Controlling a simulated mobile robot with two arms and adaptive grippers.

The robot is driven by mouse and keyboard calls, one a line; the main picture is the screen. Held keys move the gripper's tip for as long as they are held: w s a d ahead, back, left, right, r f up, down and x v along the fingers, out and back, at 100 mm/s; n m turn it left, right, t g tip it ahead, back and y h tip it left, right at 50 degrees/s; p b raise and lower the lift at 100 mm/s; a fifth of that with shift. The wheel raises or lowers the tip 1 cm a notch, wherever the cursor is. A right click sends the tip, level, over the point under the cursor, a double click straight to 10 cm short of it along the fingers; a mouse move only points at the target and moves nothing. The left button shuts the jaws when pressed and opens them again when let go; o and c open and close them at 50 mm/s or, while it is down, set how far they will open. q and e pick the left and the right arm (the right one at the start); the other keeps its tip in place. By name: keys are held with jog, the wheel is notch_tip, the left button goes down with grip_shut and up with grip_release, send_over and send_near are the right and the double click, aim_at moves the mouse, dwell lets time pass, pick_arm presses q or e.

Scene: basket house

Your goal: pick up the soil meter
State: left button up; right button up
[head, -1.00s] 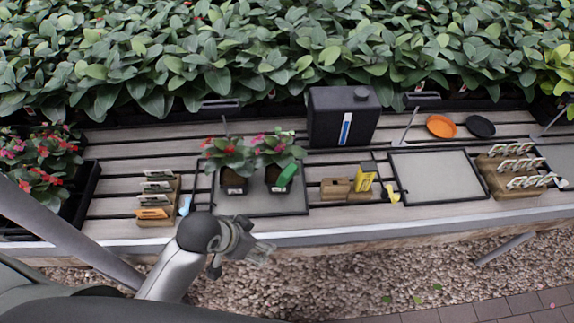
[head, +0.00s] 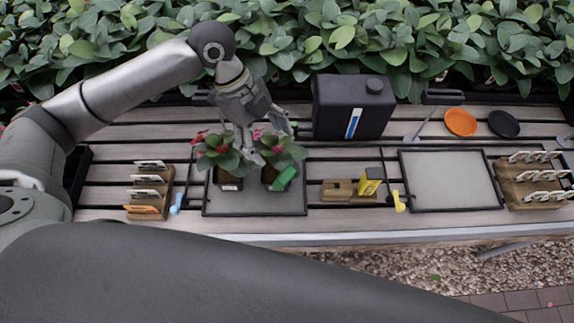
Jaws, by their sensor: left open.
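A green object, which looks like the soil meter (head: 285,178), leans at the front of the right potted plant (head: 271,177). My left gripper (head: 268,140) reaches down from above over the two potted plants, its fingers spread apart among the leaves. It is open, and the green object is below and slightly right of it, apart from the fingers. The lower part of the green object is not clear to see. A yellow item (head: 370,182) stands in a wooden holder (head: 338,190) to the right. My right gripper is not in view.
The left potted plant (head: 228,182) shares the dark-rimmed tray (head: 256,207). A black canister (head: 350,108) stands close behind, to the right. A wooden label rack (head: 149,206) is at left. The right tray (head: 448,182) is empty. A leafy hedge borders the bench.

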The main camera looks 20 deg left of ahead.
pick_arm(q)
jog(key=p, duration=0.1)
send_near(283, 172)
jog(key=x, duration=0.3)
jog(key=p+x, duration=0.2)
jog(key=x, duration=0.2)
jog(key=shift+f, duration=0.15)
jog(key=shift+d+f, duration=0.15)
jog(key=shift+f, duration=0.25)
jog(key=shift+c, duration=0.3)
jog(key=shift+c, duration=1.1)
jog(key=c, duration=1.3)
jog(key=shift+o, duration=0.2)
